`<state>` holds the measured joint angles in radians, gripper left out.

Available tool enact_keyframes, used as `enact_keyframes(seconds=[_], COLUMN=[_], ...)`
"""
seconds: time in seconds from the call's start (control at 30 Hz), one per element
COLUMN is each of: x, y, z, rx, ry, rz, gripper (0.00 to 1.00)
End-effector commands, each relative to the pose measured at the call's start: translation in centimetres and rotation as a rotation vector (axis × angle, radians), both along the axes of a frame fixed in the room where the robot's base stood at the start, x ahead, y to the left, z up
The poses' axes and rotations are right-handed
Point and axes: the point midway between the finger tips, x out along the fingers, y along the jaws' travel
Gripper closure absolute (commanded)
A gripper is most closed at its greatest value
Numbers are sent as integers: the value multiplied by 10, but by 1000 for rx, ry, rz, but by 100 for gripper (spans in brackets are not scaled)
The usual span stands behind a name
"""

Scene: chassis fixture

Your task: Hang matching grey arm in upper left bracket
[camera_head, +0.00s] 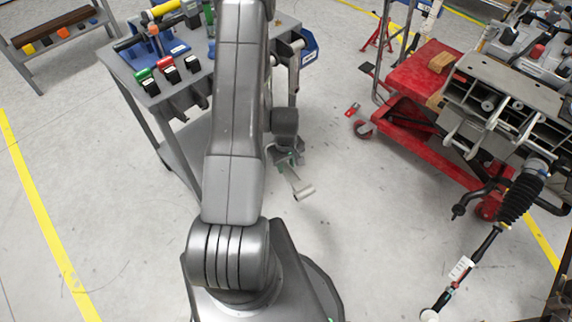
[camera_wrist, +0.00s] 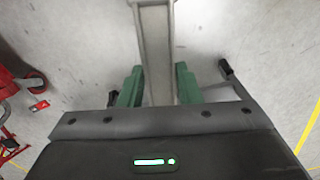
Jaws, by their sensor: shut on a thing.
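My gripper (camera_head: 286,156) is over open floor between the tool table and the red cart, partly hidden behind my arm in the head view. Its green fingers (camera_wrist: 158,84) are shut on a grey arm (camera_wrist: 155,42), which runs away from the jaws between them in the wrist view. The end of the grey arm (camera_head: 302,191) shows low in the head view, tilted, touching nothing visible. The grey chassis (camera_head: 505,85) with its brackets is at the right, well apart from my gripper. I cannot tell which bracket is the upper left one.
A red cart (camera_head: 425,68) stands beneath the chassis. A grey tool table (camera_head: 190,125) with coloured tools stands behind my arm. The floor between table and cart is clear.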

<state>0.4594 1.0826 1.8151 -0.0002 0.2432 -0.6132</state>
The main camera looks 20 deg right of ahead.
Motion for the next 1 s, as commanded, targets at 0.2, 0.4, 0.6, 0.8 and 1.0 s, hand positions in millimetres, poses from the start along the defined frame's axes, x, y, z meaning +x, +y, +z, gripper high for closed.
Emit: enact_keyframes(seconds=[0.2, 0.4, 0.6, 0.8, 1.0], x=[0, 0, 0, 0, 0], y=[0, 0, 0, 0, 0], z=[10, 17, 24, 32, 39], rx=[0, 0, 0, -1, -1], ry=[-1, 0, 0, -1, -1], rz=[0, 0, 0, 0, 0], gripper=[100, 100, 100, 100, 100])
